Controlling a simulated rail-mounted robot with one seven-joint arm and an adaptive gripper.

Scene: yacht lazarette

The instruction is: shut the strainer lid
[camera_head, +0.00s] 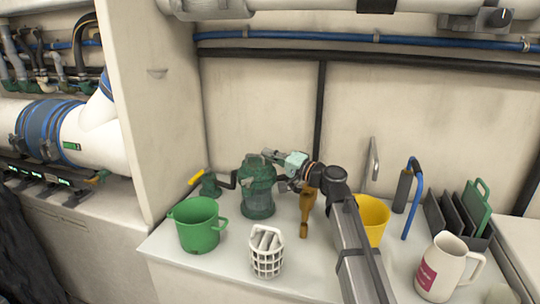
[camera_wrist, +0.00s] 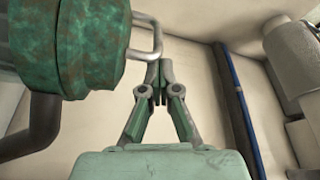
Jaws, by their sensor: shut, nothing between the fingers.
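My gripper (camera_head: 268,153) is at the strainer's top right side. In the wrist view my gripper (camera_wrist: 158,75) has its fingertips together and empty, close to the loop; I cannot tell whether they touch it.
A green bucket (camera_head: 198,228) stands left of the strainer, and a white basket (camera_head: 267,262) with rolled items in front. A yellow bucket (camera_head: 373,215), a white jug (camera_head: 442,268) and a dark rack (camera_head: 452,222) stand to the right. A yellow-handled valve (camera_head: 208,184) is close at the strainer's left.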

